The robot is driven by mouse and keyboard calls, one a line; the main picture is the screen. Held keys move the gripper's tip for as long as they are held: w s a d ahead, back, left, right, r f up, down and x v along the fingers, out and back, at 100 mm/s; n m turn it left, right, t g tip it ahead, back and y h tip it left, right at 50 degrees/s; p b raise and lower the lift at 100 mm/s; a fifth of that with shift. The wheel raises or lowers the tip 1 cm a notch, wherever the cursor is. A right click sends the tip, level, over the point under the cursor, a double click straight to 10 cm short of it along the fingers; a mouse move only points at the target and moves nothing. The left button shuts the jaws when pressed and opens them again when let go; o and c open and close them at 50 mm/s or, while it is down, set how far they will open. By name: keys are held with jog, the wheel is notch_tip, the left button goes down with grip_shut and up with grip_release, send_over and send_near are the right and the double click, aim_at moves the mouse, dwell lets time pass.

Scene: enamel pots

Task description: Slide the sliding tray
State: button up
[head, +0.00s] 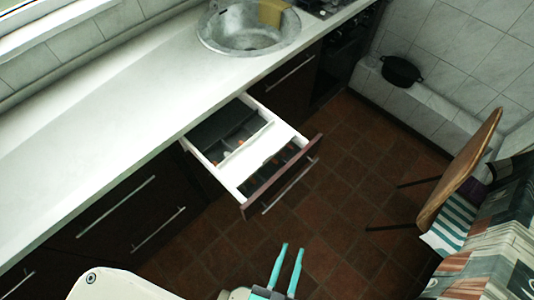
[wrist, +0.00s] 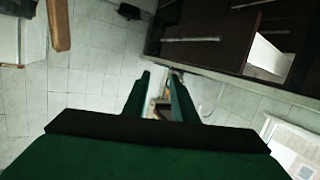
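A dark-fronted drawer (head: 285,176) is pulled out from the counter in the head view. The sliding tray (head: 237,146) appears to be the white-rimmed, dark-bottomed box across its rear half. A flat white strip lies in front of the tray, and a dark compartment with small items lies near the drawer front. My gripper (head: 293,247) is in front of the drawer, apart from it, with its teal fingers spread and nothing between them. The fingers (wrist: 160,73) also look apart in the wrist view. Dark drawer fronts (wrist: 212,40) show there at upper right; I cannot make out the tray.
A pale counter (head: 110,120) with a round metal sink (head: 250,30) runs above the drawer. A black pot (head: 401,71) sits on a tiled ledge. Brown floor (head: 345,165) is clear between drawer and chair.

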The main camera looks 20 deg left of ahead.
jog(key=w+d+r+n+t+h, duration=0.15)
jog(key=w+d, duration=0.35)
jog(key=w, duration=0.6)
jog(key=w+d+r+n+h, duration=0.1)
jog(key=w+d+r+n, duration=0.3)
jog(key=w, duration=0.7)
jog(key=w+d+r+m+g+h, duration=0.2)
jog(key=w+d+r+m+h, duration=0.35)
jog(key=w, duration=0.35)
jog(key=w+d+r+m+g+h, duration=0.3)
jog(key=w+d+r+m+h, duration=0.1)
jog(key=w+d+r, duration=0.3)
jog(key=m+g+y, duration=0.2)
jog(key=g+y, duration=1)
send_over(266, 154)
jog(key=s+d, duration=0.1)
jog(key=s, duration=0.2)
notch_tip(266, 154, down, 24)
jog(key=shift+w+d+r, duration=0.1)
